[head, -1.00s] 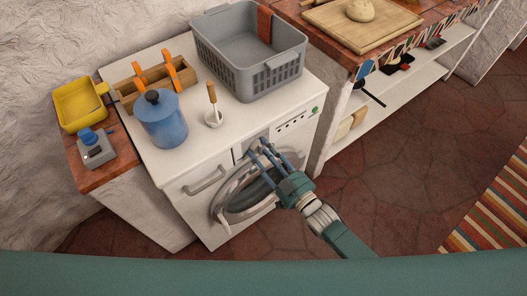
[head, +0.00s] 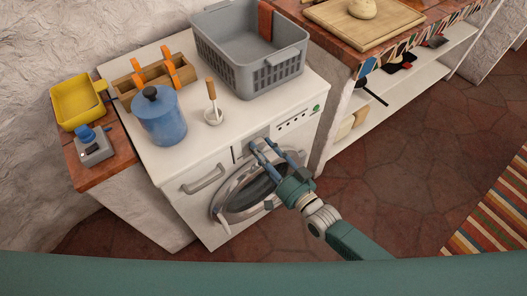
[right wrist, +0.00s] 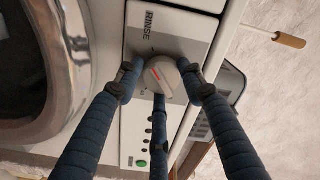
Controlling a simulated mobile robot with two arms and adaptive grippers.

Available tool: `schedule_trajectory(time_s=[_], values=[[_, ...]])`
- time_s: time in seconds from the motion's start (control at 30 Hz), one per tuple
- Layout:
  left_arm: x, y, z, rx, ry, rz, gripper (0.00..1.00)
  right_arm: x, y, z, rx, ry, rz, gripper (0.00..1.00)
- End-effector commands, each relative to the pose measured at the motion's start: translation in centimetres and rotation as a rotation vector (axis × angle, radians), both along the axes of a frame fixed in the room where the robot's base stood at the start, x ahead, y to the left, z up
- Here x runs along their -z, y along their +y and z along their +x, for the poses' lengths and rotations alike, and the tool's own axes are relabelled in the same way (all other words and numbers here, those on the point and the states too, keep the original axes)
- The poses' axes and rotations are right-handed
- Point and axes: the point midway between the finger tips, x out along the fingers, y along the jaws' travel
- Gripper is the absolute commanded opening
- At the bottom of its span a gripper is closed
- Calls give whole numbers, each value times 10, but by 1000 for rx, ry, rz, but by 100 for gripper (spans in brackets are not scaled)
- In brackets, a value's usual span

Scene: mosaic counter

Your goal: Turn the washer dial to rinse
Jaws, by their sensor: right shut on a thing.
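The white washer (head: 255,115) stands in the middle of the head view, with its round door (head: 225,206) closed. The dial (right wrist: 166,80), grey with a red mark, shows in the right wrist view on a light panel (right wrist: 178,30). The word RINSE (right wrist: 150,35) is printed above it in that view. The red mark points up and left in that view, not straight at the word. My right gripper (head: 270,148) has its blue fingers around the dial, and they also show in the right wrist view (right wrist: 158,84). In the head view the fingers mostly hide the dial. My left gripper is not in view.
A row of buttons and a green light (right wrist: 141,163) lie along the panel.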

Motion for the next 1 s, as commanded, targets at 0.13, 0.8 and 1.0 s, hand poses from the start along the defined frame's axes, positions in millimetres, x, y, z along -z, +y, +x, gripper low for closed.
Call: schedule_trajectory(time_s=[0.13,0.8,1.0], values=[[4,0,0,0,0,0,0,7,3,-5,-7,61,58,13],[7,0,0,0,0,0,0,6,5,-6,-8,125,146,13],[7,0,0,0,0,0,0,6,5,-6,-8,123,146,55]])
